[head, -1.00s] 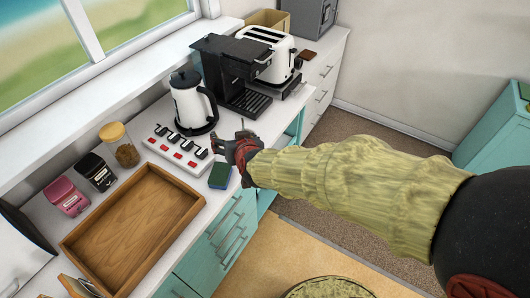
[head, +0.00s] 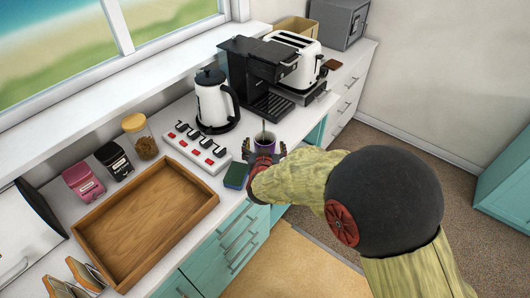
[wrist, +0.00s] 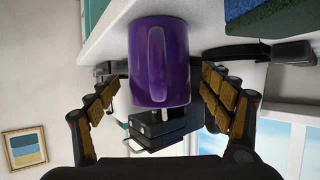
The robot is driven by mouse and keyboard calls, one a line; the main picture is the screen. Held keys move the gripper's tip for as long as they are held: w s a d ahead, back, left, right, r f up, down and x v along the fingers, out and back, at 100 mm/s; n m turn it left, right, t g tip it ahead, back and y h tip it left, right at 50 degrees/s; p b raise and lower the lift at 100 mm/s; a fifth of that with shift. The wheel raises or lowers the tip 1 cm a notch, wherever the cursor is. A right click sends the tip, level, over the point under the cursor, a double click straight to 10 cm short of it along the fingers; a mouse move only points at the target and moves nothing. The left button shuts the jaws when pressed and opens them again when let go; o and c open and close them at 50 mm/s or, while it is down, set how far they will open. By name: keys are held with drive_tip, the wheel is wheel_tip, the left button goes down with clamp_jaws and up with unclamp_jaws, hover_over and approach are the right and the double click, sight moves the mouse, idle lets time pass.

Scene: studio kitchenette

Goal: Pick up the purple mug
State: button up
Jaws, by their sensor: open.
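The purple mug (head: 265,142) stands on the white counter near its front edge, with a thin stick-like item rising from it in the head view. In the wrist view the mug (wrist: 160,62) fills the upper middle, its handle facing the camera. My gripper (head: 268,155) is at the mug, on its near side. In the wrist view my gripper (wrist: 160,100) is open, with one padded finger on each side of the mug's rim end. Gaps show between the fingers and the mug. The mug's lower part is partly hidden by my gripper in the head view.
A green and blue sponge (head: 235,176) lies just left of my gripper. Behind are a white switch panel (head: 196,147), a kettle (head: 214,104) and a black coffee machine (head: 258,72). A wooden tray (head: 188,218) lies to the left.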

drive_tip(key=shift+w+f, duration=0.15)
drive_tip(key=shift+w, duration=0.45)
drive_tip(key=shift+c, duration=0.4)
drive_tip(key=c, duration=1.6)
